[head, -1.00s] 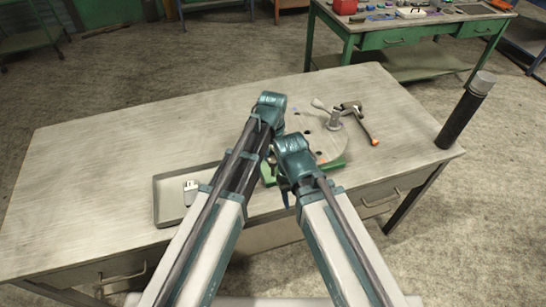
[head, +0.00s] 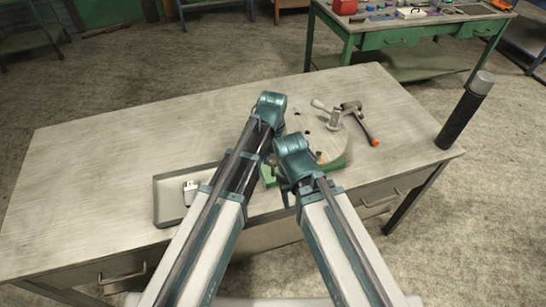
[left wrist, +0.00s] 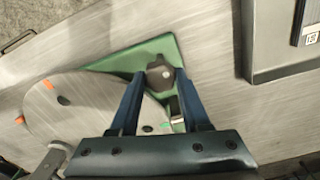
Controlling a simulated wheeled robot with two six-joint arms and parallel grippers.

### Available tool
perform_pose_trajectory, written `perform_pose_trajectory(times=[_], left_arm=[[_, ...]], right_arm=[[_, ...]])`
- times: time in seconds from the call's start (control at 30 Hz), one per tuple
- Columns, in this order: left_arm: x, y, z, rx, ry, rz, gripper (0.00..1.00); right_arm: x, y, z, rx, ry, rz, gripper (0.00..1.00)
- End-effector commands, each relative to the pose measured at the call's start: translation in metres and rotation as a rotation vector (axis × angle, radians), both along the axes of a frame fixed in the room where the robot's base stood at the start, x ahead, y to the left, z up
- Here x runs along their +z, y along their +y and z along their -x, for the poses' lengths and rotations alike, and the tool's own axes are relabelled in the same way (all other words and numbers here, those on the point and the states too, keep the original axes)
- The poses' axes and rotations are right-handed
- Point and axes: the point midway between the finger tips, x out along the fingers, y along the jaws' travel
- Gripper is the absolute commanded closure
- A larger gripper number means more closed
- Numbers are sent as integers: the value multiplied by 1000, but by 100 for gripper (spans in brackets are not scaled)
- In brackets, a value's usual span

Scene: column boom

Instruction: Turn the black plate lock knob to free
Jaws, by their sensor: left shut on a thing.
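In the left wrist view the lock knob (left wrist: 160,76) is a small black many-sided cap at the corner of a green base plate (left wrist: 125,62). My left gripper (left wrist: 163,80) has its two blue fingers on either side of the knob and is shut on it. In the head view the knob and the left fingertips are hidden behind my arms. A pale round disc (left wrist: 85,95) with dark holes sits on the green base; it also shows in the head view (head: 335,145). My right gripper (head: 286,195) hangs by the table's front edge, its fingers unclear.
A grey tray (head: 168,180) holding a white tagged item (head: 190,192) lies to the left. A grey lever (head: 335,117) stands on the disc, with an orange-tipped tool (head: 367,130) beside it. A black post (head: 462,118) stands at the right. The table's back left (head: 130,120) is clear.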

Motion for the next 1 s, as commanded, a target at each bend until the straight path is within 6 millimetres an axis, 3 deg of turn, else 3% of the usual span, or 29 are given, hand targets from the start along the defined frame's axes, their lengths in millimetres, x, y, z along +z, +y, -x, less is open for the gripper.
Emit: perform_pose_trajectory(times=[1.0], left_arm=[[0, 0, 1, 890, 3, 0, 100]], right_arm=[[0, 0, 0, 0, 0, 0, 50]])
